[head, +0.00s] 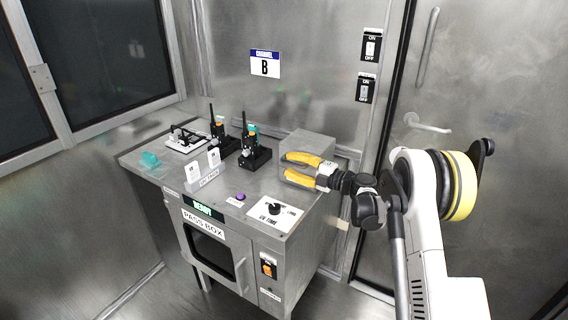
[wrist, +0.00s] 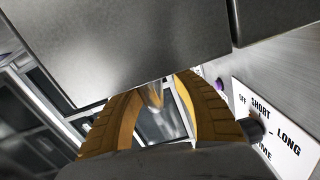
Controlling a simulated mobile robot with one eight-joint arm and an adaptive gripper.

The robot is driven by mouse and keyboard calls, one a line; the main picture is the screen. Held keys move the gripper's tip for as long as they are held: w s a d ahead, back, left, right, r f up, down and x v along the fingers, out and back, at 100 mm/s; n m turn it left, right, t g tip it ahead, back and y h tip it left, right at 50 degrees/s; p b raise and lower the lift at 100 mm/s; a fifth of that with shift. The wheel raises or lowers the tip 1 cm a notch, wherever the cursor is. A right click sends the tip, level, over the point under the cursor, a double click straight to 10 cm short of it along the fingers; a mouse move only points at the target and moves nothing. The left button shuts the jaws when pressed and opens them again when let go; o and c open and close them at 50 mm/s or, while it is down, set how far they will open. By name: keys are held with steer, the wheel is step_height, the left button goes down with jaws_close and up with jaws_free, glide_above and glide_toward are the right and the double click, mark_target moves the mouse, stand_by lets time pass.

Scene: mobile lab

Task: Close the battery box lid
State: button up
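A plain grey metal box (head: 312,140), likely the battery box, stands at the right back of the metal counter. My gripper (head: 286,167) is in front of its near side, with its two yellow fingers spread apart and nothing seen between them. The fingers hide part of the box. In the wrist view, a large grey panel (wrist: 125,45) fills the top, just beyond the fingertips of my gripper (wrist: 162,88). I cannot tell whether this panel is the lid or a box wall, whether the fingers touch it, or how far the lid is open.
The counter (head: 225,180) also holds two radios in black stands (head: 256,157), a white card stand (head: 204,178), a teal item (head: 150,159), a purple button (head: 240,196) and a dial (head: 274,209). A metal wall is behind and a door (head: 480,90) is at right.

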steer(key=v, duration=0.9)
steer(key=shift+s+d, duration=0.15)
steer(key=shift+d, duration=0.05)
steer(key=s+a+r+m+g+h, duration=0.2)
steer(key=s+a+r+m+h, duration=0.15)
steer(key=s+m, duration=0.3)
steer(key=s+a+r+m+g+h, duration=0.1)
steer(key=s+a+r+m+h, duration=0.15)
steer(key=s+r+m, duration=0.45)
steer(key=s+d+f+m+h, duration=0.1)
steer(key=s+d+m+h, duration=0.1)
steer(key=s, duration=0.6)
steer(key=s+d+f+m+h, duration=0.2)
steer(key=s+d+m+h, duration=0.1)
steer(key=s+m, duration=0.4)
steer(key=s+d+f+m+h, duration=0.1)
steer(key=s+d+m+h, duration=0.2)
steer(key=s, duration=0.8)
steer(key=shift+s+d+f+m+g+h, duration=0.2)
steer(key=shift+f+m+g+h, duration=0.15)
steer(key=shift+m, duration=0.3)
